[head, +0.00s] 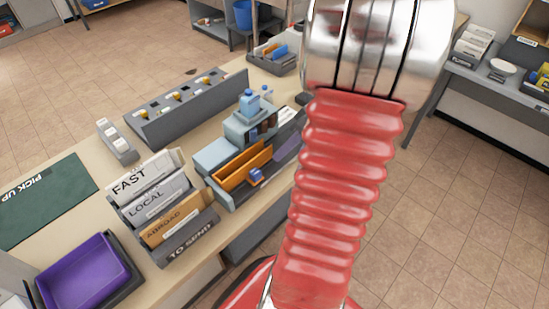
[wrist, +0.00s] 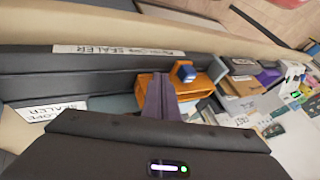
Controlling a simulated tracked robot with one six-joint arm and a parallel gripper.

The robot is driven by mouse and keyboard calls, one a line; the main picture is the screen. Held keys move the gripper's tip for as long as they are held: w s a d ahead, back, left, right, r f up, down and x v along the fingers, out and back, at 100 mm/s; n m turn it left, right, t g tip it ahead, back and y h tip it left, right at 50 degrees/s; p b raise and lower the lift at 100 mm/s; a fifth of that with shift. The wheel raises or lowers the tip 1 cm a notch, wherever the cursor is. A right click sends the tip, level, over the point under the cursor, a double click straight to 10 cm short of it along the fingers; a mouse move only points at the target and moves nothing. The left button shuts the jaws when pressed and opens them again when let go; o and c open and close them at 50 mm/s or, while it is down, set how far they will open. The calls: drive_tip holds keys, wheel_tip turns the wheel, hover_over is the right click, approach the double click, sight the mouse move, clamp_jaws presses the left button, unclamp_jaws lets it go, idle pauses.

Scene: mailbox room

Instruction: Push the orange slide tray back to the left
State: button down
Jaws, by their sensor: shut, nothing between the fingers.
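The orange slide tray (head: 240,166) sits in the grey-blue sealer machine (head: 216,158) on the counter. A small blue knob (head: 256,176) is at its near side. In the wrist view the orange tray (wrist: 200,86) lies just right of my gripper, with the blue knob (wrist: 186,72) on top. My gripper (wrist: 162,92) is shut and empty, its dark fingers overlapping the tray's edge in the picture. I cannot tell whether they touch it. In the head view my red arm covers the right side and the gripper cannot be made out.
Envelope sorters (head: 160,205) marked FAST, LOCAL and ABROAD stand left of the machine. A purple tray (head: 82,272) and a green pick-up mat (head: 45,198) lie farther left. A grey rack (head: 185,108) stands behind. Long grey panels (wrist: 85,62) with sealer labels fill the wrist view's left.

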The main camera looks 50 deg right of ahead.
drive_tip(key=v, duration=0.8)
drive_tip(key=shift+w, duration=0.1)
idle(0.3)
drive_tip(key=w+a+r+h, duration=0.1)
drive_tip(key=a+r, duration=0.3)
drive_tip(key=a, duration=1.2)
drive_tip(key=w+a+r+h, duration=0.2)
drive_tip(key=a+r+h, duration=0.2)
drive_tip(key=a, duration=1.2)
drive_tip(key=shift+a+m+t, duration=0.15)
drive_tip(key=shift+m+t, duration=0.15)
drive_tip(key=shift+m, duration=0.1)
